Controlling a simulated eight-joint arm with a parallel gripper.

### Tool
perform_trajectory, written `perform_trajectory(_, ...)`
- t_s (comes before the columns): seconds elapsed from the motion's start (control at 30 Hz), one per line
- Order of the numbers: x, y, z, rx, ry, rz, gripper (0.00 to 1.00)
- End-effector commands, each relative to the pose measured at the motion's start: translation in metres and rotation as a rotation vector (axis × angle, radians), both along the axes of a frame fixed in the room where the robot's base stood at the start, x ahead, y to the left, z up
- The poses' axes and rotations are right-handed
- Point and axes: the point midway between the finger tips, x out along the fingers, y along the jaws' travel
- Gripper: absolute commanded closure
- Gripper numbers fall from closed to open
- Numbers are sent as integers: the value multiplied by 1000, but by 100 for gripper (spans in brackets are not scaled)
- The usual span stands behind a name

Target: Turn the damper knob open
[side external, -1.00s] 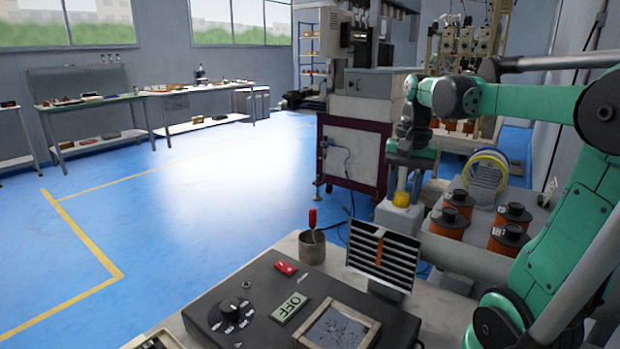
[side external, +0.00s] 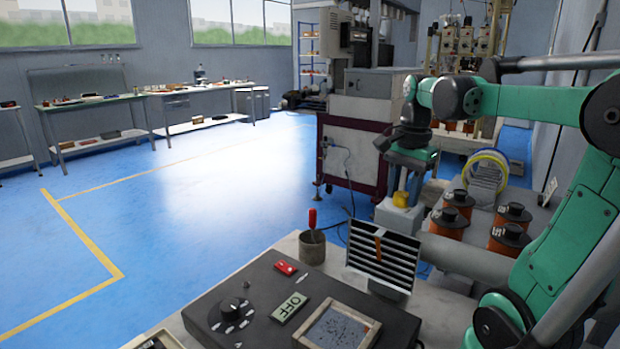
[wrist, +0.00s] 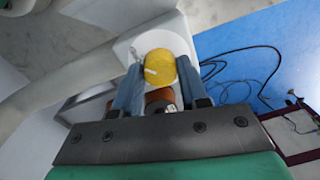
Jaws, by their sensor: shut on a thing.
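The yellow damper knob (side external: 401,199) sits on a pale grey block (side external: 398,218) at the end of the grey duct. In the wrist view the round yellow knob (wrist: 160,66) has a white mark on its left part and lies between my fingers. My gripper (side external: 402,190) points down over the block. In the wrist view my gripper (wrist: 160,75) has one finger on each side of the knob, shut on it. The finger contact on the knob's far side is hidden in the side view.
A slatted vent grille (side external: 382,255) with an orange strip stands in front of the knob. A control box (side external: 262,300) with an OFF sign is at the front. Orange spools (side external: 450,222) and a yellow-rimmed coil (side external: 487,172) stand to the right. A grey duct (side external: 465,257) runs right from the block.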

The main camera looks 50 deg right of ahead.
Motion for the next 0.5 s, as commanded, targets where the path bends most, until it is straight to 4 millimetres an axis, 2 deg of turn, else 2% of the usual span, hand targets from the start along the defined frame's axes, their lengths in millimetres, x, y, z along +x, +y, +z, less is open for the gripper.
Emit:
perform_trajectory(0.33, 0, 1, 0, 2, 1, -3, 100)
perform_trajectory(0.37, 0, 1, 0, 2, 1, -3, 59)
perform_trajectory(0.47, 0, 0, 0, 1, 0, -3, 31)
perform_trajectory(0.5, 0, 0, 0, 1, 0, -2, 30)
